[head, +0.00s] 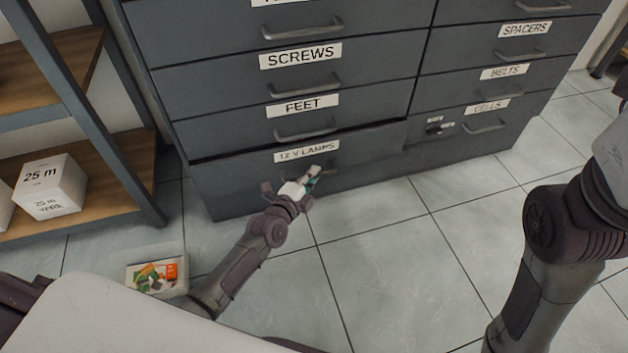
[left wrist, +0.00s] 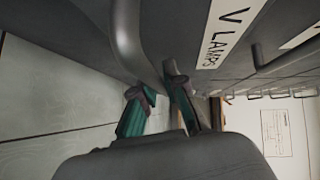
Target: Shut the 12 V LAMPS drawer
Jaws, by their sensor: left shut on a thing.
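The 12 V LAMPS drawer (head: 375,165) is the bottom left drawer of a dark grey cabinet. Its front stands slightly out from the cabinet, with a thin dark gap along its top edge. Its label also shows in the left wrist view (left wrist: 226,30). My left gripper (head: 314,176) is at the middle of this drawer's front, shut on the drawer's handle (left wrist: 128,42). The gripper hides most of the handle in the head view. My right arm comes in at the right of the head view, but its gripper is out of the picture.
The FEET drawer (head: 360,118) above looks flush. A small open box with colourful contents (head: 157,272) stands on the floor at left. A shelf unit (head: 125,185) with a white 25 m box (head: 52,187) is further left. Tiled floor before the cabinet is clear.

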